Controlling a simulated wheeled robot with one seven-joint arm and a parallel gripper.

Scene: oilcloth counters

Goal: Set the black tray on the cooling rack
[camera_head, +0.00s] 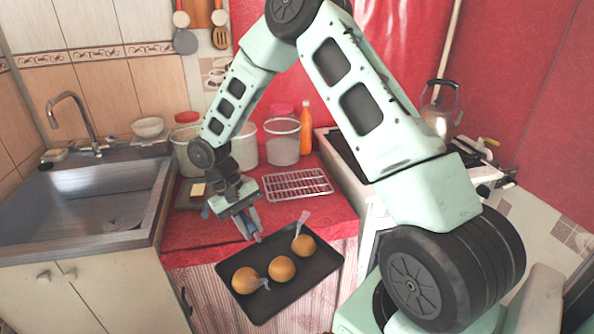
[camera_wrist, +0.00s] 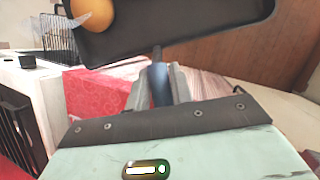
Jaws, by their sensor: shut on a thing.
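The black tray (camera_head: 300,287) is in the air in front of the red counter's front edge, with three round orange-brown items (camera_head: 282,269) on it. It looks roughly level, turned at an angle.
Clear jars (camera_head: 282,141) and an orange bottle (camera_head: 306,128) stand behind the rack. A small board with a yellow block (camera_head: 198,190) lies left of it. The sink (camera_head: 82,207) is at left. The stove with a kettle (camera_head: 441,106) is at right. Red counter (camera_head: 190,235) lies bare at front left.

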